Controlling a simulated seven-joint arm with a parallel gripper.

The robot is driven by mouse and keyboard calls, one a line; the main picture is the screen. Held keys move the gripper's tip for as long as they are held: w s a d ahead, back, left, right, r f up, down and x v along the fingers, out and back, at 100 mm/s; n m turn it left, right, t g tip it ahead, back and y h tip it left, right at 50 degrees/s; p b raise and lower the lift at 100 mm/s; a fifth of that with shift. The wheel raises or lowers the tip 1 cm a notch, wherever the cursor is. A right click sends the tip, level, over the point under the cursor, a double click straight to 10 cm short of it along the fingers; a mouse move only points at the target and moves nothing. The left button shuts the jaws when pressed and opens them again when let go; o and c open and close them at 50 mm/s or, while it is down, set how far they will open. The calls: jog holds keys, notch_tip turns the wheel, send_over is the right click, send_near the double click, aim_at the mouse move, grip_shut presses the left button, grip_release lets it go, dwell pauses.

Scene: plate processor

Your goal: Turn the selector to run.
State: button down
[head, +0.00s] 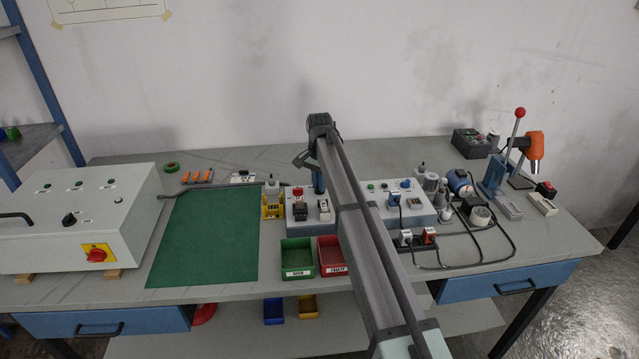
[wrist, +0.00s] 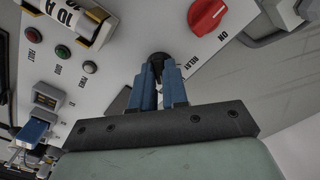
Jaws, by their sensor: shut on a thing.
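The selector, a small black knob (wrist: 155,60), stands on the light grey panel between my fingertips in the wrist view. My gripper (wrist: 158,72) has its blue fingers closed on it from two sides. The fingers cover most of the knob, and I cannot read which way it points. Printed lettering beside it is partly hidden by a finger. In the head view my gripper (head: 318,188) reaches down to the panel box (head: 341,208) in the middle of the bench, and my arm hides the selector.
A red rotary knob (wrist: 207,15) marked ON sits close to my fingers. Small lamps (wrist: 62,52) and a blue plug (wrist: 32,130) are on the panel's other side. Green (head: 297,273) and red (head: 331,270) bins stand in front. The green mat (head: 205,240) is clear.

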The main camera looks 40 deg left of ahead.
jog(key=c, duration=1.1)
grip_release()
jog(key=shift+c, duration=0.2)
notch_tip(320, 180, up, 14)
jog(key=shift+d+f, duration=0.1)
